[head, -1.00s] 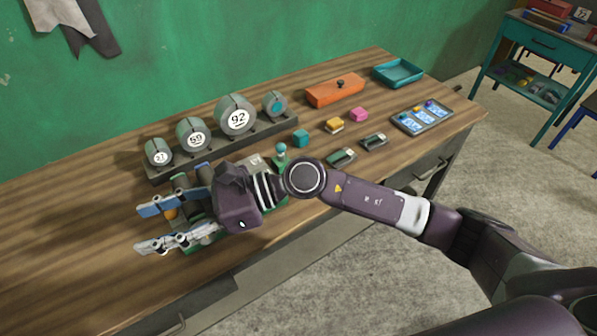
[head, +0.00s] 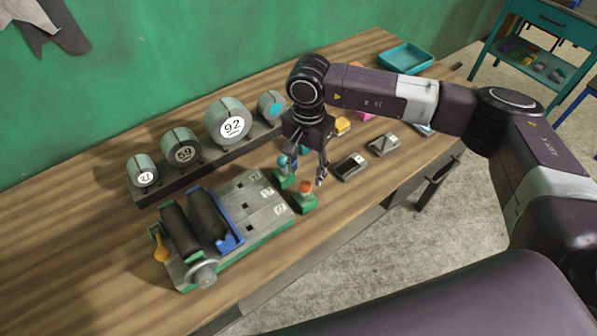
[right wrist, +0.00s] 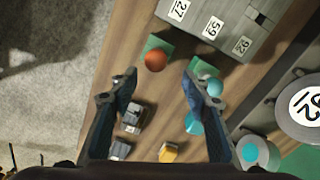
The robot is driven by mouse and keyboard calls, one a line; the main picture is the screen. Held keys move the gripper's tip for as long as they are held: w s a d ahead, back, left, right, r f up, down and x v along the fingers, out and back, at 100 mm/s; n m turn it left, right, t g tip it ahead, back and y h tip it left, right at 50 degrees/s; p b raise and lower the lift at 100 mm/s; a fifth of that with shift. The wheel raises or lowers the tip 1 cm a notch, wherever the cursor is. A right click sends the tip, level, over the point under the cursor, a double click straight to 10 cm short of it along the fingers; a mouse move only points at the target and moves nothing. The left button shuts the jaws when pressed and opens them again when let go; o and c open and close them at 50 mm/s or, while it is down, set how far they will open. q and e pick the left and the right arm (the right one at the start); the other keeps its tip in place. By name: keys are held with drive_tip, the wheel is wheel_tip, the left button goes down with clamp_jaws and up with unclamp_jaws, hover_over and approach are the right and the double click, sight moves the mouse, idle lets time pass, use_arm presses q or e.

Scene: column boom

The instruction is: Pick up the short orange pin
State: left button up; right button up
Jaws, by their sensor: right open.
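The short orange pin (head: 305,187) stands on a small green base at the bench's front side, right of the numbered block. In the right wrist view its round orange head (right wrist: 156,60) shows just beyond the gap between my fingertips. My right gripper (head: 306,172) points down, open and empty, close above and behind the pin. In the right wrist view the fingers (right wrist: 160,80) stand wide apart. A teal pin (head: 282,162) on another green base is beside the left finger; the wrist view shows it partly behind a finger (right wrist: 213,86). My left gripper is not in view.
The green-based device with dark rollers (head: 193,225) and its grey numbered block (head: 252,200) lie to the left. A rack of numbered round weights (head: 230,122) stands behind. Two dark blocks (head: 350,167) (head: 383,145) lie to the right. A teal tray (head: 405,57) is at the far end.

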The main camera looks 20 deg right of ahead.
sight(307, 184)
drive_tip(key=shift+s+f, duration=0.2)
drive_tip(key=f+p, duration=0.1)
drive_tip(key=s+f+p, duration=0.1)
drive_tip(key=p, duration=0.1)
drive_tip(key=shift+s+a+f, duration=0.2)
drive_tip(key=shift+s+f, duration=0.1)
drive_tip(key=f, duration=0.1)
drive_tip(key=f+p, duration=0.1)
drive_tip(key=shift+w+a+f, duration=0.1)
drive_tip(key=shift+w+f, duration=0.15)
drive_tip(key=shift+f, duration=0.75)
drive_tip(key=c, duration=0.7)
drive_tip(key=shift+c, duration=1.1)
use_arm(q)
drive_tip(key=s+r, duration=0.4)
drive_tip(key=shift+s+r, duration=0.2)
use_arm(e)
clamp_jaws()
